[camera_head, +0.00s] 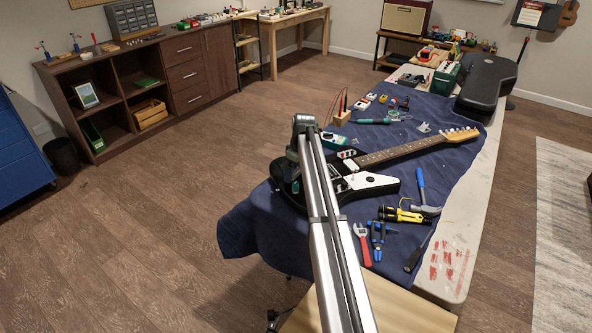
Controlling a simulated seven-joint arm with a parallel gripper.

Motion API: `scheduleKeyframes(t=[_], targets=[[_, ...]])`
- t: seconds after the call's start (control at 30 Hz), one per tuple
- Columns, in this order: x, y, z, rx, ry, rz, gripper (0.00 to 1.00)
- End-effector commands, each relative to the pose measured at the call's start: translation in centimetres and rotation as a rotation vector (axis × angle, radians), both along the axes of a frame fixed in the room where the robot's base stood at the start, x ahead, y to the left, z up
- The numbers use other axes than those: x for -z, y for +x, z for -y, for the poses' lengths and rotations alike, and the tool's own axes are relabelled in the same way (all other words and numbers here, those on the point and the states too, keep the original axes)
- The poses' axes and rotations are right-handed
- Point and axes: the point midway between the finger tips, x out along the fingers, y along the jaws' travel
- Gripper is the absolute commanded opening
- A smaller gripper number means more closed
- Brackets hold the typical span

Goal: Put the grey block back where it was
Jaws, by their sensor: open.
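I cannot pick out the grey block for sure in the head view; it may be hidden behind my arm. My arm rises from the bottom of the picture and bends down at its far end. My gripper (294,180) is small and partly covered by my own arm links. It is open, over the left end of the black-and-white electric guitar (372,184). Whether anything lies between or under its fingers cannot be seen. The guitar lies on a dark blue cloth (262,228) over the workbench.
Red pliers (362,243), blue pliers (377,238), a yellow-black tool (400,214), a hammer (422,190) and a screwdriver (414,257) lie right of my arm. A black guitar case (487,80) is at the far end.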

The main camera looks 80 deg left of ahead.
Motion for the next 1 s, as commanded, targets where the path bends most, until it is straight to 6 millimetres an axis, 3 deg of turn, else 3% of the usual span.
scheduleKeyframes(t=[0.27,0.7,1.0], targets=[[-1.4,0.1,0.1,0.000,0.000,0.000,0.90],[-9.1,1.0,0.9,0.000,0.001,0.000,0.90],[-11.9,1.3,1.2,0.000,0.000,0.000,0.90]])
